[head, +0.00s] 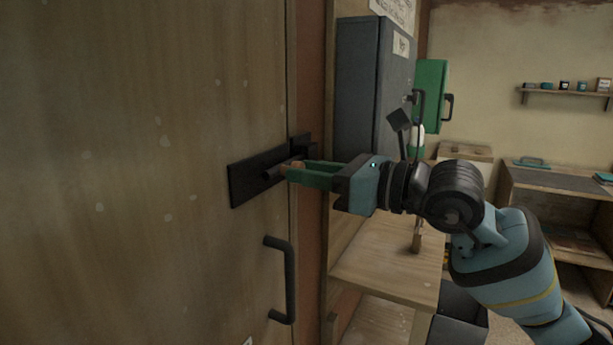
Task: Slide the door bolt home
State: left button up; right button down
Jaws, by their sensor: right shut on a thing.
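The wooden door (150,180) fills the left of the head view. A black bolt plate (242,184) is fixed near the door's right edge. The dark bolt bar (270,175) lies along the plate. A black keeper (301,145) sits at the door frame, just right of the door edge. My right gripper (291,169) reaches in from the right and is shut on the bolt's brownish knob (294,164). The fingers partly hide the knob and the bar's right end, so I cannot tell how far the bar enters the keeper. My left gripper is not in view.
A black pull handle (281,280) stands out from the door below the bolt. A grey cabinet (362,90) and a green box (431,95) are on the right. A wooden table (388,262) stands below my right arm. A workbench (560,190) is farther back.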

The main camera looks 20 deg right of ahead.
jog(key=shift+w+d, duration=0.1)
jog(key=shift+d, duration=0.05)
jog(key=c, duration=1.1)
grip_release()
jog(key=shift+d, duration=0.1)
jog(key=shift+o, duration=0.2)
jog(key=b+v, duration=0.2)
jog(key=v, duration=0.5)
jog(key=shift+s+d, duration=0.2)
jog(key=shift+s, duration=0.1)
